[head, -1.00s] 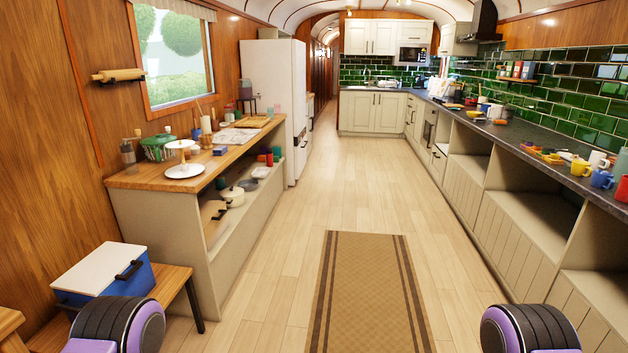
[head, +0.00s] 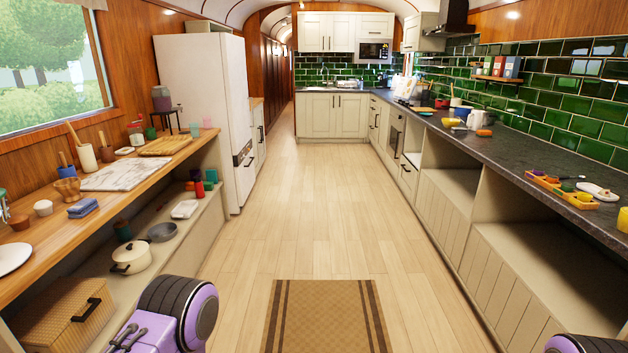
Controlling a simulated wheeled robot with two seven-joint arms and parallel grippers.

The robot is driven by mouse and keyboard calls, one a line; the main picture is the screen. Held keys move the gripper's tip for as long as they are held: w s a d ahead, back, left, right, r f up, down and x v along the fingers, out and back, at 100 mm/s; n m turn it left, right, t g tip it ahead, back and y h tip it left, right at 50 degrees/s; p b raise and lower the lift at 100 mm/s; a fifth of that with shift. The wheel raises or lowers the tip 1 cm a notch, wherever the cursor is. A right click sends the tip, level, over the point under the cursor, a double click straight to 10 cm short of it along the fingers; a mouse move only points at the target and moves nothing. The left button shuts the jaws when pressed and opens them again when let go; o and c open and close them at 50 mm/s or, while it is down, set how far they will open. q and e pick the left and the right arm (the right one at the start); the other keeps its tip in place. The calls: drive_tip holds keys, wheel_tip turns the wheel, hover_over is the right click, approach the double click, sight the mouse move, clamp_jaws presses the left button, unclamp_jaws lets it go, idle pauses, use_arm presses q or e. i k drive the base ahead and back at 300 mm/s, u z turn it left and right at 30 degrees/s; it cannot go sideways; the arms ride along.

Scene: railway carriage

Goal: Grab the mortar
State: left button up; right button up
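What looks like the mortar, a brown wooden bowl (head: 67,188) with a stick-like pestle standing in it, is on the wooden counter (head: 140,172) at the left in the head view. It stands near the wall side, left of a marble board (head: 112,175). Purple and black parts of my arms show at the bottom edge, but neither gripper is in view. Nothing of mine touches the bowl.
Near the bowl are a folded blue cloth (head: 83,208), small cups (head: 43,208) and a utensil crock (head: 87,158). A shelf below holds a pot (head: 131,257) and a basket (head: 65,315). The floor aisle (head: 290,200) is clear, with a rug (head: 325,315) ahead.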

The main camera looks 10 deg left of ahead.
sight(69, 187)
drive_tip(key=u, duration=0.45)
drive_tip(key=i, duration=1.7)
drive_tip(key=u, duration=0.85)
